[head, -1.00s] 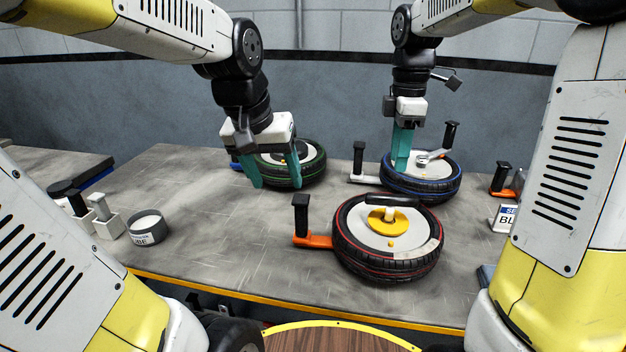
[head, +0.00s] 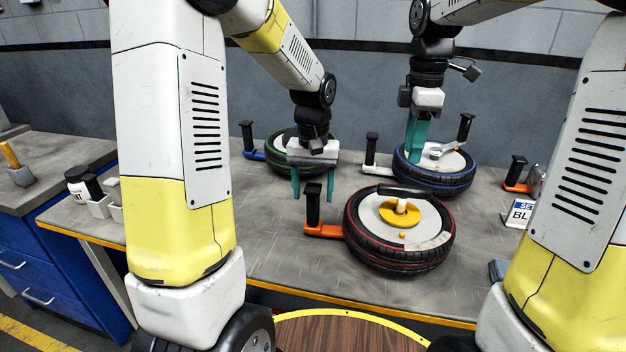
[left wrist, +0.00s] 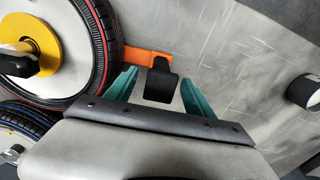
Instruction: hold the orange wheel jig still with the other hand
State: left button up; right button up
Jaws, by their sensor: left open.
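The orange wheel jig (head: 326,231) lies on the bench with an upright black handle (head: 312,208) at its left end. Its bar runs to the red-striped wheel (head: 400,259), which has a yellow hub. My left gripper (head: 312,191) points down, open, at the height of the handle's top in the head view. In the left wrist view the black handle (left wrist: 161,84) appears between the two teal fingers; contact is not visible. My right gripper (head: 416,150) points down at the blue-striped wheel (head: 430,181), beside a silver tool; its finger gap is unclear.
A green-striped wheel (head: 287,160) with a blue jig (head: 253,154) stands behind my left gripper. A grey jig (head: 378,170) is by the blue-striped wheel. Another orange piece (head: 517,187) and a sign (head: 518,214) are at right. The bench front centre is clear.

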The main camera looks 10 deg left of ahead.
aim_at(313, 204)
pick_arm(q)
jog(key=shift+f, duration=2.15)
jog(key=shift+c, duration=0.2)
grip_shut()
